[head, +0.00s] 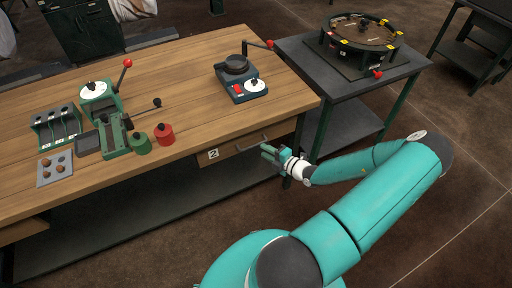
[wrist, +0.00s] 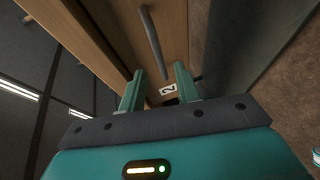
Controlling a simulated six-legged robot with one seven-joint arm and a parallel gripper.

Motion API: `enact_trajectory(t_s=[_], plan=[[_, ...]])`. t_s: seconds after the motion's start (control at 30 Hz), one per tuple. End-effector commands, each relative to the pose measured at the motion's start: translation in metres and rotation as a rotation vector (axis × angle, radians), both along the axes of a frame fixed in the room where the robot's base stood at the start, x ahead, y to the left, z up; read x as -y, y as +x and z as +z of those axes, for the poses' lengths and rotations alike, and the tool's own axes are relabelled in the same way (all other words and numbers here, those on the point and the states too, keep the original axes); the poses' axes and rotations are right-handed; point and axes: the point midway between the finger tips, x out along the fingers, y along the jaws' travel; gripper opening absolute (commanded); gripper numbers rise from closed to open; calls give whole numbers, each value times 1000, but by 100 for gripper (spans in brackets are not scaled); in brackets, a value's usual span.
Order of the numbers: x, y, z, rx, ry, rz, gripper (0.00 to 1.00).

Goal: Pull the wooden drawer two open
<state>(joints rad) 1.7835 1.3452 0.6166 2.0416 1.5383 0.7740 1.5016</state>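The wooden drawer two (head: 232,158) sits under the right part of the workbench top, with a white "2" label (head: 213,154) and a dark bar handle (head: 251,145). It looks shut. My gripper (head: 265,152) is just in front of the drawer's right half, beside the handle's right end. In the wrist view the handle (wrist: 152,40) runs down toward the gap between my two green fingers (wrist: 158,82), which are apart and empty. I cannot tell whether its near end is between the fingertips. The label also shows in the wrist view (wrist: 168,89).
The wooden workbench (head: 185,75) carries a dark device with a red-knobbed crank (head: 240,85), green lever fixtures (head: 115,135), red (head: 164,135) and green (head: 140,144) canisters. A dark side table (head: 350,75) with a round rig stands right. The floor in front is clear.

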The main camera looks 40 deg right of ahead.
Motion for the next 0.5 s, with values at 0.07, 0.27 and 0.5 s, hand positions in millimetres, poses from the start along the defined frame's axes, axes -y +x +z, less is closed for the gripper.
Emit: enact_trajectory(t_s=[0.07, 0.27, 0.5], plan=[[-3, 17, -3, 2, 3, 1, 33], [-7, 45, -8, 1, 1, 3, 33], [-9, 53, -9, -1, -1, 2, 33]])
